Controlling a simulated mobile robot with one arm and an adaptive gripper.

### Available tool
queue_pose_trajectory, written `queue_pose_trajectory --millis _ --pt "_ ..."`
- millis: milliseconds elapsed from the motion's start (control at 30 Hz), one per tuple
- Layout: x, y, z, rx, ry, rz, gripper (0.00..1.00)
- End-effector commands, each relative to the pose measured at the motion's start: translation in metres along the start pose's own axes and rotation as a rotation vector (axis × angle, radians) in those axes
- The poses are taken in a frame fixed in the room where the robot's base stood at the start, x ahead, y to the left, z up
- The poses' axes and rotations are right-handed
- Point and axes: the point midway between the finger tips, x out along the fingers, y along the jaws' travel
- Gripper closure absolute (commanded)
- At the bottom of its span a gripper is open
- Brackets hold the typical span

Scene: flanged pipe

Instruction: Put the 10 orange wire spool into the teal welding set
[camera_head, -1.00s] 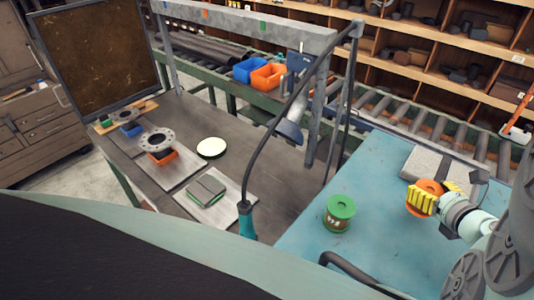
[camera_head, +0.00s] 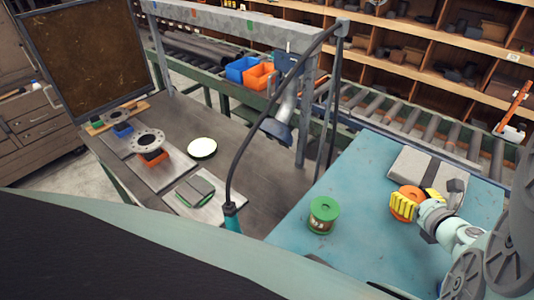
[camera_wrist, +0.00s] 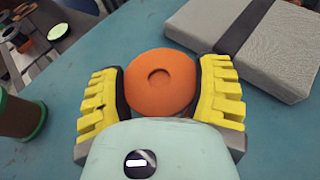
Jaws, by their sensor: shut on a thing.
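The orange wire spool (camera_head: 405,204) is between the yellow fingers of my gripper (camera_head: 418,203), over the blue-teal bench top. In the wrist view my gripper (camera_wrist: 161,95) is shut on the orange spool (camera_wrist: 160,78), one finger on each side, with its round top facing the camera. I cannot tell whether its underside touches the bench. A teal handle (camera_head: 232,222) with a dark curved hose stands near the middle; I cannot tell whether it is the teal welding set. No number is readable on the orange spool.
A green-topped spool (camera_head: 323,214) stands left of my gripper on the blue-teal bench (camera_head: 350,180). A grey padded slab (camera_head: 412,166) lies just behind the orange spool. The dark bench at left holds plates, a flange (camera_head: 147,140) and small coloured trays. A roller conveyor runs behind.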

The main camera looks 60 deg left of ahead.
Motion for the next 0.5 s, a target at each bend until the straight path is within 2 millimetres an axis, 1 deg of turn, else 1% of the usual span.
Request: queue_pose_trajectory --millis 67,100,367,500 --pt "0.0021 0.0009 -0.0007 -0.002 -0.004 0.003 0.77" --pt "0.0017 0.0009 -0.0009 -0.003 -0.002 0.003 0.29" --pt "0.0012 0.0007 -0.001 -0.001 -0.001 0.002 0.02" --pt "0.0011 0.0006 -0.0013 -0.001 0.0 0.002 0.02"
